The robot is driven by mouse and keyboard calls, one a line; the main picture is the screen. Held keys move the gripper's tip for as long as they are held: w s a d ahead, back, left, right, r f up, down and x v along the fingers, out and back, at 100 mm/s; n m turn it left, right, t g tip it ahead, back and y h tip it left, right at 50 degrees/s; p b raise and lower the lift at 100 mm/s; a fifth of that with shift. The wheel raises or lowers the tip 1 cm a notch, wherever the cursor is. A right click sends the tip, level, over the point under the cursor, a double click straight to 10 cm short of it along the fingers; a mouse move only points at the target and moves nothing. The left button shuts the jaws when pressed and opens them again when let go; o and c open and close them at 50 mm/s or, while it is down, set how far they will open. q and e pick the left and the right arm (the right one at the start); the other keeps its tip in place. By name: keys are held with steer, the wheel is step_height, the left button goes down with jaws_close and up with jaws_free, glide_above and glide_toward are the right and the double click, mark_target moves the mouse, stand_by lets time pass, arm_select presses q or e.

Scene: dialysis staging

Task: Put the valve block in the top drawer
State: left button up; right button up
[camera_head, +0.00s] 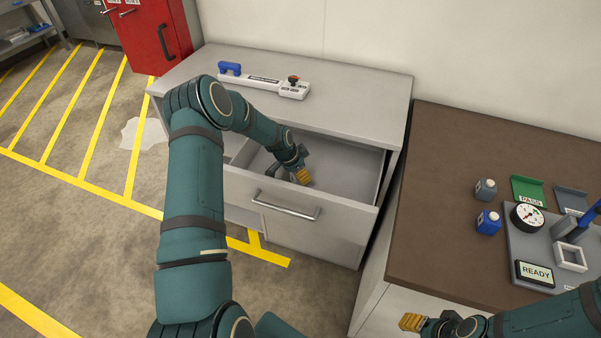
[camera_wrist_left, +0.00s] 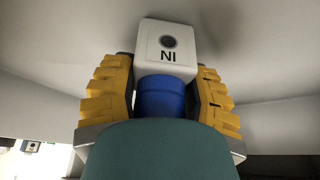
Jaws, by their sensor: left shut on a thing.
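The top drawer (camera_head: 335,228) of the grey cabinet is pulled open, and its inside shows a bare floor. My left arm reaches over the cabinet's left side, and my left gripper (camera_head: 302,177) is low inside the drawer space. In the left wrist view the yellow fingers of this gripper (camera_wrist_left: 162,98) are shut on the valve block (camera_wrist_left: 168,45), a white block with a dark round port, lettering and a blue collar. The block is hidden in the head view. My right gripper (camera_head: 412,323) is at the bottom right beside the brown bench; its opening is unclear.
A long white tool (camera_head: 262,82) with a blue handle and red knob lies on the cabinet top. The brown bench (camera_head: 440,190) holds a grey bottle (camera_head: 486,189), a blue bottle (camera_head: 488,222), a green PASS tray (camera_head: 527,186), a gauge (camera_head: 527,216) and a READY display (camera_head: 535,273).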

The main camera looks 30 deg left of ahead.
arm_select(q)
steer(key=o, duration=1.3)
steer(key=shift+f, duration=0.1)
steer(key=shift+c, duration=0.2)
steer(key=shift+r, duration=0.2)
steer(key=p+v, duration=0.2)
steer(key=v, duration=1)
